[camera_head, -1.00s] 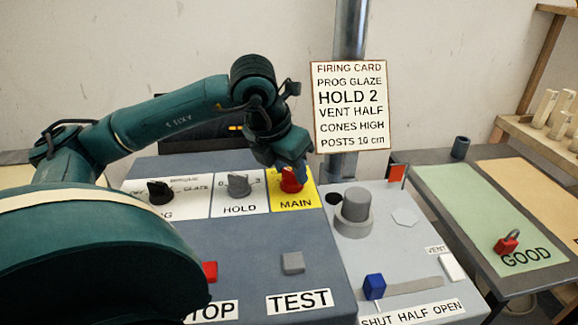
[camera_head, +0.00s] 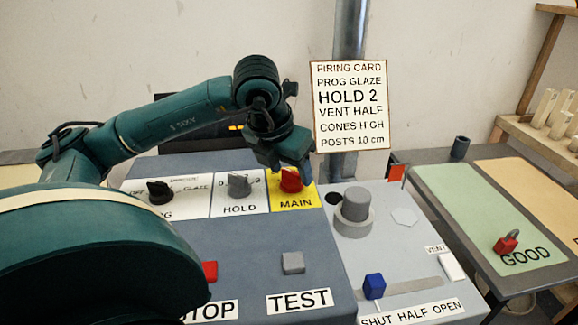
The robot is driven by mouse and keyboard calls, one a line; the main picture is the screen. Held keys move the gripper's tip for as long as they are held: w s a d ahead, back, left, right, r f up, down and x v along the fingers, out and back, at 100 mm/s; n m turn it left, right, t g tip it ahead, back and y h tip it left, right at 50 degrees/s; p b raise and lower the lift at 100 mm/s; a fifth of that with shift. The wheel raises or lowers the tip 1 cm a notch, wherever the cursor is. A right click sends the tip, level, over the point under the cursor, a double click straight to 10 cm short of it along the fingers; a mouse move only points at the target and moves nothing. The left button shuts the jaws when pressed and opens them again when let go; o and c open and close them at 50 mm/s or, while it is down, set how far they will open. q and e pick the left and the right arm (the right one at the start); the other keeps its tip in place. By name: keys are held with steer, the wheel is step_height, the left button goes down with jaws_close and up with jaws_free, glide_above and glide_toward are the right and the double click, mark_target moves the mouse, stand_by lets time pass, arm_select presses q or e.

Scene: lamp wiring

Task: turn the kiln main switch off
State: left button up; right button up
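The red main switch knob (camera_head: 290,181) sits on the yellow panel marked MAIN (camera_head: 296,203) at the top right of the blue-grey control box. My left gripper (camera_head: 292,170) points down right at the knob, its fingers beside or just behind it. Whether the fingers touch the knob, and how far they are parted, I cannot tell. The knob's far side is partly hidden by the gripper. My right gripper is not in view.
Left of MAIN are the grey HOLD knob (camera_head: 239,185) and a black knob (camera_head: 160,191). A grey cylinder (camera_head: 355,206) and the blue vent slider (camera_head: 374,286) are to the right. A red padlock (camera_head: 506,243) lies on the green mat (camera_head: 470,205).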

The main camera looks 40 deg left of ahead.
arm_select(q)
steer(key=p+v, duration=0.2)
steer(key=v, duration=1.1)
steer(key=shift+r, duration=0.1)
stand_by(0.4)
